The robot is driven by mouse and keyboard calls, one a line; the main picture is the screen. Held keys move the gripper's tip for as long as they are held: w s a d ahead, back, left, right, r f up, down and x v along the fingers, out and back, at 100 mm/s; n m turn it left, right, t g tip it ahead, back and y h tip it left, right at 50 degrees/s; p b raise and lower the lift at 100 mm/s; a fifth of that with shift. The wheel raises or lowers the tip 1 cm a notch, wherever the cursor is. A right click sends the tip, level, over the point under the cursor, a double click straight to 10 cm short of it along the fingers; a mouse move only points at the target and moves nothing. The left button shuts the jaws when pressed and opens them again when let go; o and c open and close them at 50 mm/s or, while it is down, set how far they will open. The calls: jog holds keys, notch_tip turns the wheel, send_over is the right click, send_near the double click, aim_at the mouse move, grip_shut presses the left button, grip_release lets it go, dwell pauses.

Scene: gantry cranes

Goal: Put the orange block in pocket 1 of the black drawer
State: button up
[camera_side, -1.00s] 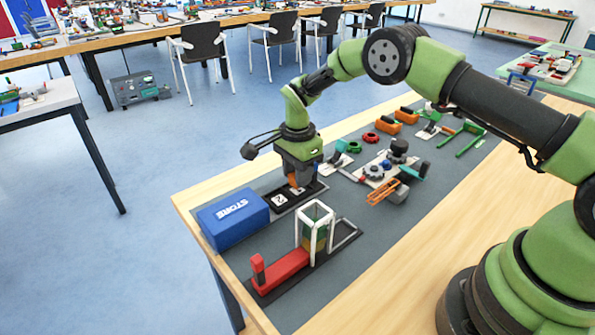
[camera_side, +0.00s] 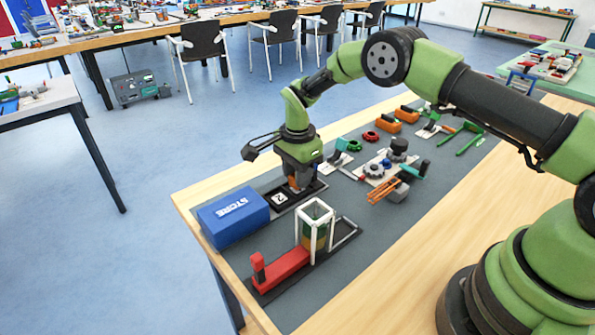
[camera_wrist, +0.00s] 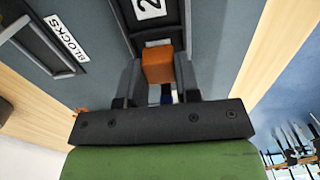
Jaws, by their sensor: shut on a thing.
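The orange block (camera_wrist: 158,65) is between the two fingers of my gripper (camera_wrist: 158,82) in the wrist view. My gripper (camera_side: 298,180) is shut on it, pointing down at the right part of the black drawer (camera_side: 319,191) in the side view, where the fingers hide most of the block. The drawer (camera_wrist: 116,12) shows a white label 2 (camera_wrist: 149,8) ahead of the block in the wrist view. The block is at the neighbouring pocket, whose label is hidden. I cannot tell whether the block touches the pocket floor.
The blue STORE box (camera_side: 232,218) stands at the left end of the drawer. A white-framed tower (camera_side: 315,228) with stacked blocks and a red slider (camera_side: 281,268) stand in front. Several other parts lie on the grey mat farther right.

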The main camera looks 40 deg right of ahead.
jog(key=shift+f, duration=0.45)
dwell(0.3)
jog(key=o, duration=0.9)
jog(key=shift+o, duration=0.2)
jog(key=shift+r, duration=0.1)
jog(key=shift+r, duration=3.45)
